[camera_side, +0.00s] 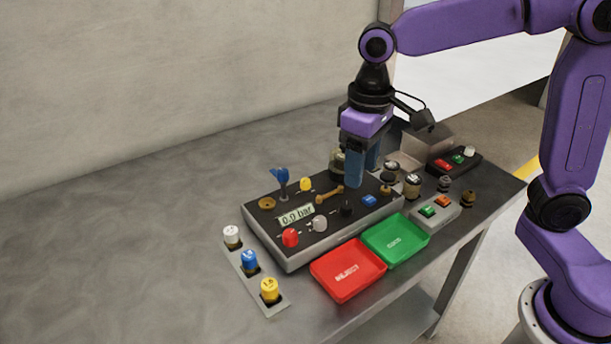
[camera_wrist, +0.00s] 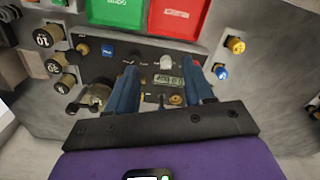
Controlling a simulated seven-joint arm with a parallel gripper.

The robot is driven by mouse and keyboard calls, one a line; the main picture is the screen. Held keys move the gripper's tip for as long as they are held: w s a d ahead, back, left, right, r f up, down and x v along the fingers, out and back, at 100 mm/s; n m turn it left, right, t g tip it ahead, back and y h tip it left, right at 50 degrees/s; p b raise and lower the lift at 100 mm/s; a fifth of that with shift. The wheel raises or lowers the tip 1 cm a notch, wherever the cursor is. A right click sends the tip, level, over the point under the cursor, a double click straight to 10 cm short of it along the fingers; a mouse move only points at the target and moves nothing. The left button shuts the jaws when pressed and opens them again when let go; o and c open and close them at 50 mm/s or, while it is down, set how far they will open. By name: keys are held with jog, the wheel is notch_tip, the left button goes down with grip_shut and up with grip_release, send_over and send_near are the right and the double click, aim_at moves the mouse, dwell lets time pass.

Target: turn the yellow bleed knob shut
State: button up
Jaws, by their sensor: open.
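A small yellow knob (camera_side: 306,184) stands on the dark top of the control panel (camera_side: 262,230), behind the display (camera_side: 296,214), which reads 0.0 bar. No label reading "bleed" can be made out. My gripper (camera_side: 364,176) is open and points down above the panel's right rear part, to the right of the yellow knob and apart from it. In the wrist view my gripper (camera_wrist: 163,70) has its two blue fingers spread, with nothing held between them. A brassy-yellow part (camera_wrist: 177,100) shows near the palm; I cannot tell whether it is the knob.
The panel also carries a red knob (camera_side: 290,237), a white knob (camera_side: 320,224), a brass lever (camera_side: 329,195) and a blue lever (camera_side: 281,175). A red tray (camera_side: 348,287) and a green tray (camera_side: 396,256) lie in front. A larger yellow cap (camera_side: 269,289) stands on a side strip. The table's left is clear.

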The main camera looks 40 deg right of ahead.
jog(key=w+r+m, duration=0.1)
jog(key=w+m, duration=0.3)
jog(key=w, duration=0.6)
jog(key=m, duration=0.5)
send_near(305, 180)
notch_tip(305, 180, down, 9)
jog(key=shift+r, duration=0.15)
grip_shut()
